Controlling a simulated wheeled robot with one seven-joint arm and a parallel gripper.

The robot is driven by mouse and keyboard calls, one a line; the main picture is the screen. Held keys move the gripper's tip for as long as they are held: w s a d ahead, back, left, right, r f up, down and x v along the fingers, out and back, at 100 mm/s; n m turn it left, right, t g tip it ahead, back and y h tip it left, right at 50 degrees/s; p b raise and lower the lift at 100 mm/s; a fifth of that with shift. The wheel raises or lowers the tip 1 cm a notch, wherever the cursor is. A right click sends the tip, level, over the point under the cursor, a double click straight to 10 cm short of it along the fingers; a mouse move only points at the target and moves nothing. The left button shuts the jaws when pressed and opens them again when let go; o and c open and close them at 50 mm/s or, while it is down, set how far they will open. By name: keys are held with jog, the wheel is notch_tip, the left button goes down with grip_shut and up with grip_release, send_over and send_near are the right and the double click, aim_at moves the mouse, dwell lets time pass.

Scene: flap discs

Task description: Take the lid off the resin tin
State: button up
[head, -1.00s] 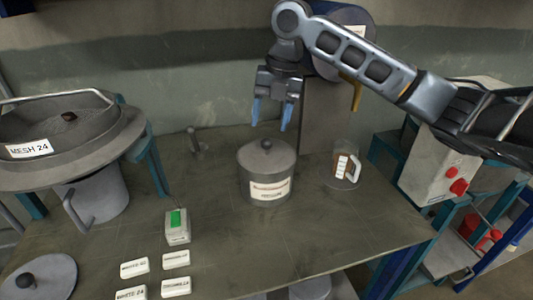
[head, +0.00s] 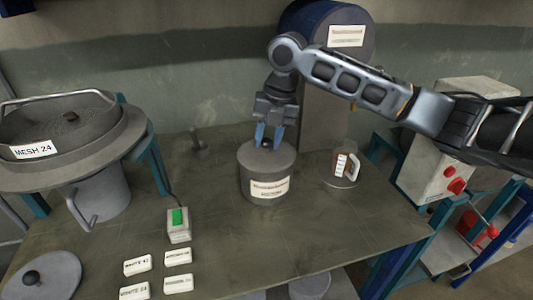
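The resin tin (head: 268,187) is a grey round tin with a white label, standing upright in the middle of the bench. Its flat grey lid (head: 280,158) sits on top of it. My gripper (head: 268,138) points down at the lid, with its blue fingertips on either side of the lid's knob. The knob is mostly hidden between the fingers, so I cannot tell whether they touch it.
A sieve marked MESH 24 (head: 70,140) is at the left. A small box with a green top (head: 178,226) and several white label blocks (head: 137,265) lie in front. A loose round lid (head: 45,277) lies front left.

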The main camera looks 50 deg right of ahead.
grip_shut()
